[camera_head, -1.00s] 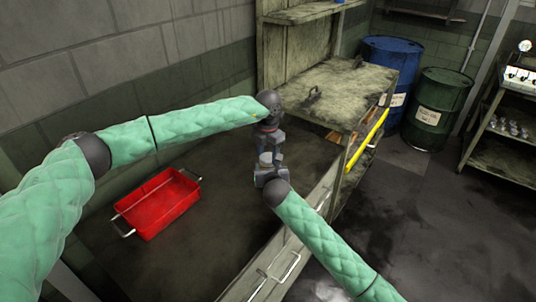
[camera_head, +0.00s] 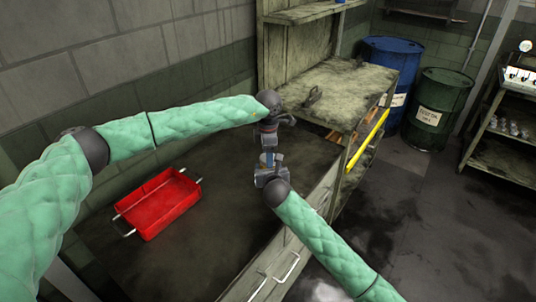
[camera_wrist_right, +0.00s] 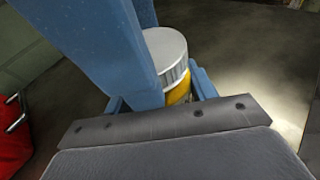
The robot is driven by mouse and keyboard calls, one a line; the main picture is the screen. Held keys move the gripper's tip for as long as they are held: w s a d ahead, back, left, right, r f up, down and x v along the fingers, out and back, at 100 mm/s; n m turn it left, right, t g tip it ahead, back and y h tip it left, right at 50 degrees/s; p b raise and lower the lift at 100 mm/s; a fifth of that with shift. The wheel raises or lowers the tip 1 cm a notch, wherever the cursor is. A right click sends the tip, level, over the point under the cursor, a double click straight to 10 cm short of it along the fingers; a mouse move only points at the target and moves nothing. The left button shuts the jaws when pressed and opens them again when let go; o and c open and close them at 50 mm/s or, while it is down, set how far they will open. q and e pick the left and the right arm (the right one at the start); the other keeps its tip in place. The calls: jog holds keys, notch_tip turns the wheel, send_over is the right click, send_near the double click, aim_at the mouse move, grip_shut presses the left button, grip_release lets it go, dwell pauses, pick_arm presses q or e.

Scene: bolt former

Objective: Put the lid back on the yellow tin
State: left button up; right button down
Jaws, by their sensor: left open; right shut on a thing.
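In the right wrist view a yellow tin (camera_wrist_right: 180,90) stands upright between the blue fingers of my right gripper (camera_wrist_right: 160,98), which is shut on it. The silver-grey lid (camera_wrist_right: 166,46) with a ribbed edge sits on top of the tin and looks level; whether it is pressed fully down I cannot tell. A large blue finger of my left gripper comes down beside the lid and hides its left side. In the head view my left gripper (camera_head: 268,158) is open, pointing down just above my right gripper (camera_head: 264,177). The tin is mostly hidden there.
A red tray (camera_head: 157,204) with metal handles lies on the dark workbench (camera_head: 190,262) to the left. A raised worn shelf unit (camera_head: 335,90) stands behind and right of the grippers. The bench between tray and grippers is clear.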

pick_arm(q)
jog(key=shift+s+d, duration=0.15)
pick_arm(e)
jog(key=shift+d, duration=0.1)
pick_arm(q)
notch_tip(320, 180, up, 12)
dwell(0.5)
pick_arm(e)
jog(key=shift+c, duration=2.1)
grip_release()
jog(key=b+v, duration=0.1)
jog(key=v, duration=0.5)
jog(key=shift+s+b, duration=0.1)
jog(key=shift+b, duration=0.25)
pick_arm(q)
jog(key=shift+f, duration=0.95)
pick_arm(e)
jog(key=shift+s+r, duration=0.2)
jog(key=shift+s, duration=0.5)
pick_arm(q)
jog(key=shift+r, duration=0.1)
pick_arm(e)
jog(key=shift+d+r, duration=0.1)
jog(key=shift+r, duration=0.05)
